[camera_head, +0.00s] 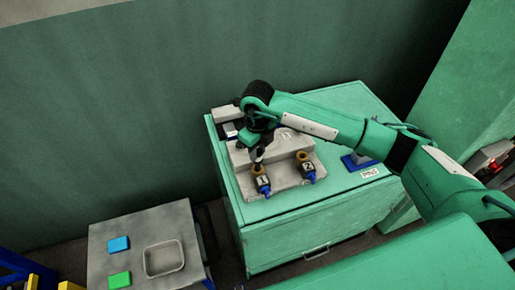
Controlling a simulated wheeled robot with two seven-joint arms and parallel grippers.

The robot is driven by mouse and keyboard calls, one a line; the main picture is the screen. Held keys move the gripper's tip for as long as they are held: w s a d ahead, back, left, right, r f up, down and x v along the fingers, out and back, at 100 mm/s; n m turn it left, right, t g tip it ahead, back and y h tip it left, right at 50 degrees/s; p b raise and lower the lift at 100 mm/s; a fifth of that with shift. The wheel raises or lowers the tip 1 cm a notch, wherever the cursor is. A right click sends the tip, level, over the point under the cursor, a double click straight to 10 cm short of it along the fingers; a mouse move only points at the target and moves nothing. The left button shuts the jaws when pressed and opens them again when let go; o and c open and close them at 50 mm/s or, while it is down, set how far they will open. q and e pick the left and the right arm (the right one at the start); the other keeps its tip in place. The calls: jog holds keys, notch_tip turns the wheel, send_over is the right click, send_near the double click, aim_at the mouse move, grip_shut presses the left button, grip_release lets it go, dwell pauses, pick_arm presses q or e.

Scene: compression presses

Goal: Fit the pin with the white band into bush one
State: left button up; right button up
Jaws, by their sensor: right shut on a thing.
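The grey press block (297,186) stands on the green cabinet and carries two tan bushes in front. Bush one (257,169) is on the left, above a dark plate marked 1. Bush two (302,156) is on the right, above a plate marked 2. My right gripper (258,155) points down just above bush one and is shut on a thin pin, mostly hidden by the fingers. I cannot make out its band, or whether its tip is inside the bush or above it. My left gripper is not in view.
A blue holder (356,163) stands right of the block, by a label (370,173) reading PINS. A grey table (112,231) at lower left bears a blue block (118,244), a green block (120,280) and a shallow tray (147,262). A wall rises behind the cabinet.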

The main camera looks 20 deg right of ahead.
aim_at(258, 158)
jog(key=shift+b, duration=0.8)
dwell(1.7)
jog(key=shift+f+b, duration=1.95)
jog(key=shift+f, duration=0.25)
jog(key=o, duration=1.1)
notch_tip(258, 158, up, 13)
jog(key=b, duration=0.3)
jog(key=shift+r, duration=0.45)
